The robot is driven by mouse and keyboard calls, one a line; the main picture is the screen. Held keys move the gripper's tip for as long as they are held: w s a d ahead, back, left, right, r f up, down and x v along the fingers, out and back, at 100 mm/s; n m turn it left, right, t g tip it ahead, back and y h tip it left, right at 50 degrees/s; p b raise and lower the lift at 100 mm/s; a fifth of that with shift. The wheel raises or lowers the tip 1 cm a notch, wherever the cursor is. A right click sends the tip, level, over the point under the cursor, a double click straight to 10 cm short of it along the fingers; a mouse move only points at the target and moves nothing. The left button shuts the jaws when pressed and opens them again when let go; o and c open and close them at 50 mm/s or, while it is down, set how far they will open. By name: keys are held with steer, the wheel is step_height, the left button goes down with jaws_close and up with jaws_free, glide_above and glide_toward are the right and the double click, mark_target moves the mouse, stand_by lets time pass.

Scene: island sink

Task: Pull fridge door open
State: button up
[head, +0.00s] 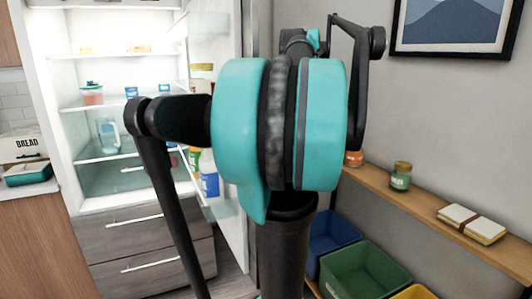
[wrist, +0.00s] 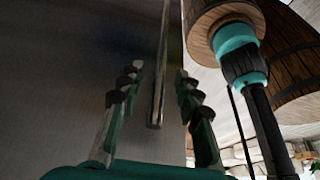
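The fridge (head: 78,150) stands open at the left of the head view, its lit shelves showing. Its door (head: 228,225) is swung out toward me, with bottles on its inner racks, and my arm covers much of it. In the wrist view my gripper (wrist: 160,70) is open, with one finger on each side of a vertical metal handle bar (wrist: 157,105). The bar runs between the fingers with gaps visible on both sides. A dark, smooth panel, apparently the door's outer face (wrist: 60,70), fills the left. In the head view my arm hides the fingers.
A wooden wall shelf (head: 450,225) with a jar (head: 401,176) and a bundle (head: 472,223) is at the right. Blue, green (head: 362,272) and yellow bins stand below it. Wooden drawers (head: 150,250) are under the fridge shelves. A counter with a bread box (head: 22,145) is at far left.

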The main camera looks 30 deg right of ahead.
steer(key=v, duration=0.6)
steer(key=shift+r, duration=0.25)
steer(key=shift+d, duration=0.15)
